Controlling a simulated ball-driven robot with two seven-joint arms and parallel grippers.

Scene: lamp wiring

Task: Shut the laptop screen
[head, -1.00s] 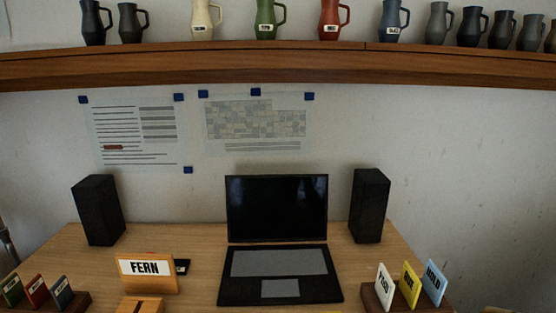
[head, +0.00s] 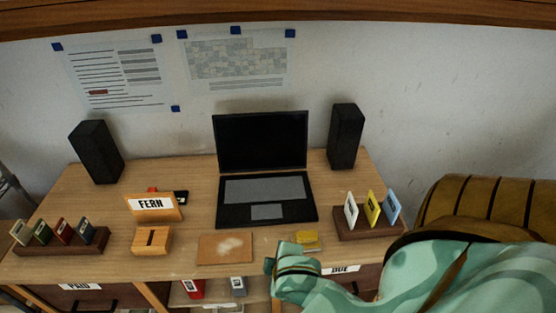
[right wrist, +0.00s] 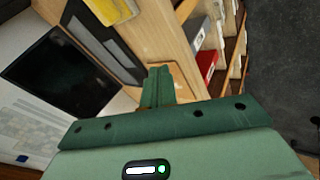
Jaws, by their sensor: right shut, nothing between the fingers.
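The laptop stands open on the desk, its dark screen (head: 262,140) upright at the back and its keyboard base (head: 266,200) flat in front. In the right wrist view the screen (right wrist: 55,72) and the base (right wrist: 112,50) show at the upper left. My right gripper (head: 270,265) is in front of the laptop near the desk's front edge, apart from it. In the right wrist view its green fingers (right wrist: 158,80) are shut and empty. My left gripper is not in view.
Speakers (head: 96,152) (head: 345,136) flank the laptop. A card rack (head: 370,222) stands right of it, beside a yellow item (head: 306,240). A FERN sign (head: 153,207), a slotted wooden block (head: 151,241) and a brown mat (head: 225,249) lie to the left and front.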

